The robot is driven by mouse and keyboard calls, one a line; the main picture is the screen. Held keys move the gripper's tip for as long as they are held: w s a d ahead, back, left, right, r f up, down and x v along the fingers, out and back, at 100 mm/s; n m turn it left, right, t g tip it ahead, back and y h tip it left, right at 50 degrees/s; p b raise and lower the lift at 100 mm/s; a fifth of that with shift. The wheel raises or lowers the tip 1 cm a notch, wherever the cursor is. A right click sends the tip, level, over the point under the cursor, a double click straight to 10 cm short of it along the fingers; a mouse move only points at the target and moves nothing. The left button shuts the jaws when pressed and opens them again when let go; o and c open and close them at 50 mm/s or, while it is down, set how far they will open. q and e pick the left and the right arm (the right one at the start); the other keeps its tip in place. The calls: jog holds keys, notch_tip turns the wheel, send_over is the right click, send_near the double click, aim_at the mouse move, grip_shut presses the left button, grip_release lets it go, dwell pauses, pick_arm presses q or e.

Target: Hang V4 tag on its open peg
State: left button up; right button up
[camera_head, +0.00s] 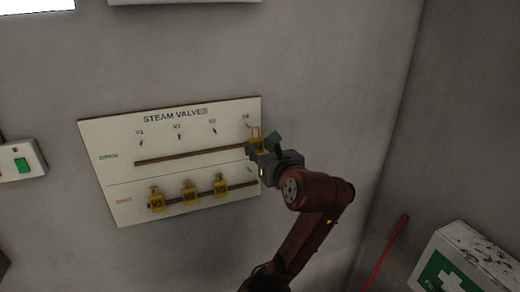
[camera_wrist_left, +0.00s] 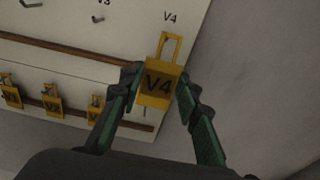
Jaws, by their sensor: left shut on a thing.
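The yellow V4 tag (camera_wrist_left: 157,84) is between the two fingers of my left gripper (camera_wrist_left: 160,88), which is shut on it. Its open loop points up, just below the V4 label on the board (camera_wrist_left: 90,75). In the head view the tag (camera_head: 257,134) is at the right end of the OPEN row, with my left gripper (camera_head: 262,146) at its lower part. The V4 open peg (camera_head: 248,126) is close to the loop's top; I cannot tell whether it passes through the loop. My right gripper is not in view.
Three yellow tags (camera_head: 189,191) hang on the SHUT row of the board (camera_head: 110,165). The V1, V2 and V3 open pegs (camera_head: 179,138) are bare. A brown rail (camera_head: 190,155) runs below the OPEN pegs. A first-aid box (camera_head: 470,258) is at lower right.

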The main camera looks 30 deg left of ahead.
pick_arm(q)
jog(key=shift+x, duration=2.2)
jog(key=shift+w+a, duration=0.45)
jog(key=shift+a, duration=0.1)
jog(key=shift+w+a+f, duration=0.3)
jog(key=o, duration=0.8)
